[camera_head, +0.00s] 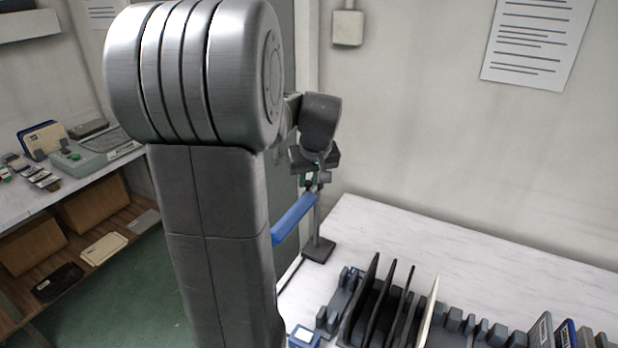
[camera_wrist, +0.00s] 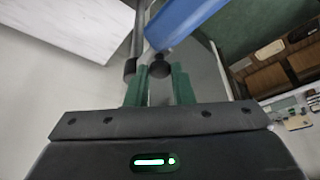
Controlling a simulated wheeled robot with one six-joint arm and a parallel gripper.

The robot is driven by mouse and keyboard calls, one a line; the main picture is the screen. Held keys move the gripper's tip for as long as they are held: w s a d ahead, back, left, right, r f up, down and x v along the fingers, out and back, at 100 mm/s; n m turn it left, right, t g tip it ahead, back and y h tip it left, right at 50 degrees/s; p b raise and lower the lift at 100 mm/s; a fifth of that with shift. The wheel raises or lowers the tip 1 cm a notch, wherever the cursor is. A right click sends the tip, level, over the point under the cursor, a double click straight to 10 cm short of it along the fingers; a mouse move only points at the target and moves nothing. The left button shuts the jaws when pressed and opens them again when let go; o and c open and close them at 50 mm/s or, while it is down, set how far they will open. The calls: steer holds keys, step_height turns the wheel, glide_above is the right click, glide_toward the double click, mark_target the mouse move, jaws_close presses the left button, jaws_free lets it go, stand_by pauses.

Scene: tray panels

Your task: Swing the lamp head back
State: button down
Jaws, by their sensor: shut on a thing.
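The lamp has a blue, bar-shaped head (camera_head: 293,219) on a thin dark post (camera_head: 317,222). The head points left and toward the camera, past the bench edge. My gripper (camera_head: 313,182) is at the top of the post, partly hidden. In the wrist view, its green fingers (camera_wrist: 158,84) are shut on a dark round knob (camera_wrist: 159,68) by the end of the blue head (camera_wrist: 182,20). The post (camera_wrist: 137,42) stands just left of the knob.
On the white bench (camera_head: 400,235) stands a dark rack (camera_head: 470,323) with several upright panels and boxes. A side bench (camera_head: 60,205) with small devices and shelves is at the left. My arm hides much of the middle. The bench behind the rack is clear.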

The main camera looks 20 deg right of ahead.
steer(key=shift+s+d+n, duration=0.1)
steer(key=shift+d+n, duration=0.05)
steer(key=shift+n, duration=0.15)
steer(key=d+n+g+y+p, duration=0.2)
steer(key=d+n, duration=0.6)
steer(key=n, duration=0.9)
steer(key=shift+w+d+g+y, duration=0.15)
steer(key=shift+w+g+y, duration=0.2)
steer(key=shift+g+y, duration=0.85)
steer(key=shift+r+n, duration=0.1)
steer(key=shift+n, duration=0.2)
steer(key=c, duration=1.3)
jaws_free()
steer(key=shift+o, duration=0.2)
steer(key=p+v, duration=0.1)
steer(key=v, duration=1.2)
steer(key=shift+d+r+p, duration=0.3)
steer(key=shift+p, duration=0.05)
